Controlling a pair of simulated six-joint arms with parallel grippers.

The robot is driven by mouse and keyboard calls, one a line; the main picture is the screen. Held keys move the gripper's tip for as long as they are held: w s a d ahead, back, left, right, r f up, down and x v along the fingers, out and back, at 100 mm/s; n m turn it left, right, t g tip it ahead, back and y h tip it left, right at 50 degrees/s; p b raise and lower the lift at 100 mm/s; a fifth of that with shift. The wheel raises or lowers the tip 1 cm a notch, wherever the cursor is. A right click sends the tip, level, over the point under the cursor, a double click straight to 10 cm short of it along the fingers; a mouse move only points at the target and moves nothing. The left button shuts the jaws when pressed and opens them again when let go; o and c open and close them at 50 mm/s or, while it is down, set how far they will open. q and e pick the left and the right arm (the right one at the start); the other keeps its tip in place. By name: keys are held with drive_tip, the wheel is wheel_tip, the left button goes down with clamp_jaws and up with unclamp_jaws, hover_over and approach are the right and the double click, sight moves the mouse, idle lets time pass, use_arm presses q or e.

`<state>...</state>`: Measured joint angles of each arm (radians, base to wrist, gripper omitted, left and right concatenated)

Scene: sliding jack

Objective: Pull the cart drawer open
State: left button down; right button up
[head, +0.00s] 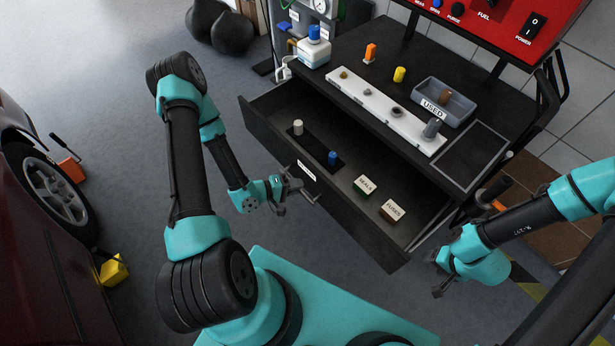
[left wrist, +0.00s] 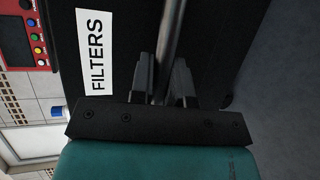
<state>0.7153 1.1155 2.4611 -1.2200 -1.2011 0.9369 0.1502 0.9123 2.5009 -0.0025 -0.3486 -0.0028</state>
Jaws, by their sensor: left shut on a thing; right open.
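The black cart drawer (head: 368,222) stands pulled out from the cart (head: 455,165), and its inside shows in the head view. My left gripper (head: 303,190) is at the drawer's front, shut on the drawer's bar handle. In the left wrist view the handle (left wrist: 174,40) runs between the two fingers (left wrist: 163,80), beside a white FILTERS label (left wrist: 97,50). My right gripper (head: 438,275) is open and empty, to the right of the drawer's near right corner, apart from it.
In the drawer are a white cylinder (head: 298,127), a blue cylinder (head: 332,157), and boxes labelled SEALS (head: 364,185) and FUSES (head: 393,211). On the cart top stand a white strip (head: 372,107) and a grey USED tray (head: 462,99). A car wheel (head: 55,187) is at left.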

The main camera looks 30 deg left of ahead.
use_arm(q)
drive_tip(key=shift+s+a, duration=0.35)
drive_tip(key=shift+s, duration=0.45)
drive_tip(key=c, duration=1.1)
unclamp_jaws()
drive_tip(key=shift+s, duration=0.1)
drive_tip(key=v, duration=1.7)
drive_tip(key=shift+r, duration=0.1)
drive_tip(key=x, duration=1.1)
